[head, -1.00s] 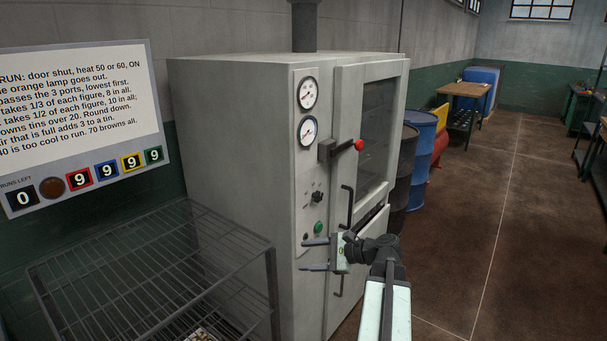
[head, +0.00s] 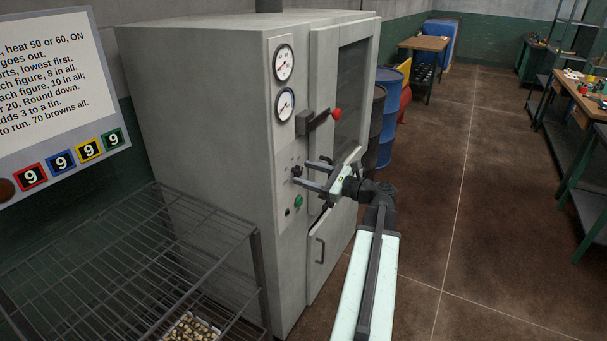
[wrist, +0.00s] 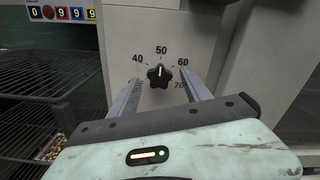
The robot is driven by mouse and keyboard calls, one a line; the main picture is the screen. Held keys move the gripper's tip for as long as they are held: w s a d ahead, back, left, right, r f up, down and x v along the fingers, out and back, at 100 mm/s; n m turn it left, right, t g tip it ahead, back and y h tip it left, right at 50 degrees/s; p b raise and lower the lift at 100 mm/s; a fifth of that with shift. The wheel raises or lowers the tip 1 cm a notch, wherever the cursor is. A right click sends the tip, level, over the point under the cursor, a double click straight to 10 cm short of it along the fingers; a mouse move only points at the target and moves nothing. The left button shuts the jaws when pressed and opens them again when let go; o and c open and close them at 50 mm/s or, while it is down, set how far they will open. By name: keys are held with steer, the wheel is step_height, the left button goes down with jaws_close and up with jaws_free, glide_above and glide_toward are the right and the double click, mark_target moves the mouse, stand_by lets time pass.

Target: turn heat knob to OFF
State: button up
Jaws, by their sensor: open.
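The heat knob (wrist: 159,76) is a black lobed knob on the oven's grey front panel. Its dial shows 40, 50, 60 and 70, and its white mark points up near 50. In the head view the knob (head: 297,171) is small, just at the tips of my fingers. My gripper (head: 310,174) is open in front of the panel. In the wrist view its two fingers (wrist: 161,92) reach forward on the left and right of the knob, with a gap on each side. Whether the tips touch the panel I cannot tell. No OFF label can be made out.
A green button (head: 298,201) sits below the knob. Two gauges (head: 284,83) and a red-tipped door handle (head: 335,115) are above. A wire rack (head: 130,235) stands left of the oven. Barrels (head: 388,105) stand behind it.

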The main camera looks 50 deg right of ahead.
steer(key=shift+w+a, duration=0.1)
steer(key=shift+w, duration=0.3)
steer(key=c, duration=1)
steer(key=shift+w+a, duration=0.1)
steer(key=shift+a, duration=0.15)
jaws_close()
steer(key=shift+d, duration=0.2)
